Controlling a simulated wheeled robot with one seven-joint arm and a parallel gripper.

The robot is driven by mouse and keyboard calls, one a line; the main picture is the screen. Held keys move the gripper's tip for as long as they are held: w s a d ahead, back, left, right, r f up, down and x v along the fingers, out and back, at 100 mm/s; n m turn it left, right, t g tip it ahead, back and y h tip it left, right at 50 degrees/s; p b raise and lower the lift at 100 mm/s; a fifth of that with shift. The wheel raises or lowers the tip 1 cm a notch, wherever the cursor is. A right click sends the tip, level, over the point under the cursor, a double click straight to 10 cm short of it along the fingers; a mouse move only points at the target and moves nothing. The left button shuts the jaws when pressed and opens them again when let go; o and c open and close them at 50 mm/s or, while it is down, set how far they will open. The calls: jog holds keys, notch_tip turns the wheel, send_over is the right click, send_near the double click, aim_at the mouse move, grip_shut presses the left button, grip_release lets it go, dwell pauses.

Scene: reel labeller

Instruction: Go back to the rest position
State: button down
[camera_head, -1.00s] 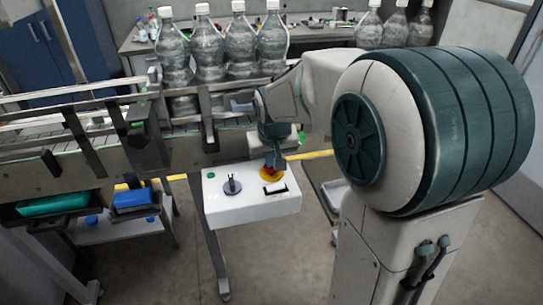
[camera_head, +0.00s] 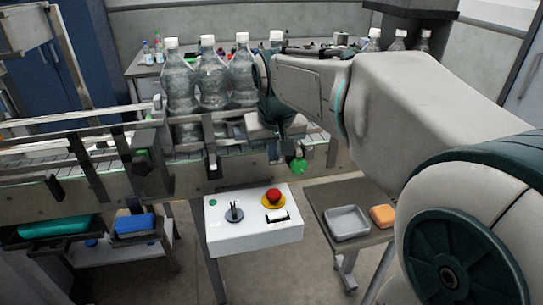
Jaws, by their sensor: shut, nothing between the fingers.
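My arm reaches in from the right of the head view and bends down at its wrist. My gripper (camera_head: 284,158) points down beside the conveyor, behind and above the white control box (camera_head: 225,237), and clear of it. It is shut and empty, small and dark in this view.
Several clear bottles (camera_head: 211,80) stand on the conveyor (camera_head: 180,172). A side table at the right holds a grey tray (camera_head: 347,223) and an orange block (camera_head: 382,215). Floor shows between.

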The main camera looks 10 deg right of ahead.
jog(key=s+f, duration=0.5)
jog(key=s, duration=0.3)
jog(key=s+d+f, duration=0.1)
jog(key=s+f, duration=0.4)
jog(key=s, duration=0.4)
jog(key=shift+s, duration=0.15)
jog(key=shift+d, duration=0.1)
